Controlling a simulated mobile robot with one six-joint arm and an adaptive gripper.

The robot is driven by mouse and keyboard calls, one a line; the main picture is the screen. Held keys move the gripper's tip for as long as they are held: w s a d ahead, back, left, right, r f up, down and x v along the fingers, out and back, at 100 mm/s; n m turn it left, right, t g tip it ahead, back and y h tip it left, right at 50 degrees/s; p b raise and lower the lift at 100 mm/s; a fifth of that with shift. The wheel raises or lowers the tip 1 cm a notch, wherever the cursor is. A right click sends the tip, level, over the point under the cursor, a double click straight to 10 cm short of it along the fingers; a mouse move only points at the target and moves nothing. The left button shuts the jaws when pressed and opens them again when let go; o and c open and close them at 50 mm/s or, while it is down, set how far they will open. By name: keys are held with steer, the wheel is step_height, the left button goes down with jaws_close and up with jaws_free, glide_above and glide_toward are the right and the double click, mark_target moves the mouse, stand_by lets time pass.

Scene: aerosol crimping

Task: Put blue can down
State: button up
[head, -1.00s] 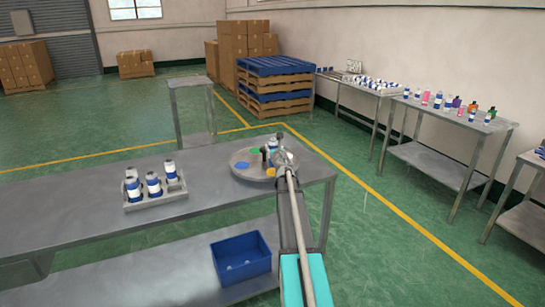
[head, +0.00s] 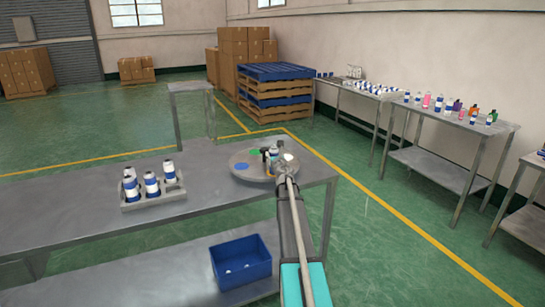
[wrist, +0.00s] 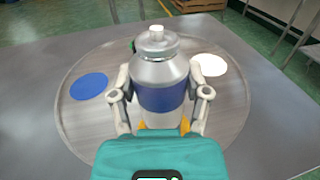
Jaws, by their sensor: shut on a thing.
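The blue can, silver with a blue band and a pale cap, stands upright between my fingers in the wrist view (wrist: 159,95). My gripper (wrist: 160,97) is shut on its sides; in the head view my gripper (head: 277,160) is over the round grey turntable (head: 240,172). The turntable (wrist: 75,121) also fills the wrist view. A blue disc (wrist: 89,86) lies left of the can and a white disc (wrist: 209,65) lies right of it. The can's base is hidden by my wrist, so I cannot tell whether it touches the turntable.
A grey tray (head: 130,206) with several blue-banded cans stands on the table's left. A blue bin (head: 242,262) sits on the lower shelf. Side tables with bottles (head: 455,128) line the right wall. Bare tabletop (head: 80,200) lies left of the tray.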

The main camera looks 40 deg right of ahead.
steer(key=o, duration=1.3)
steer(key=shift+c, duration=0.2)
steer(key=shift+r, duration=0.1)
steer(key=v, duration=1.2)
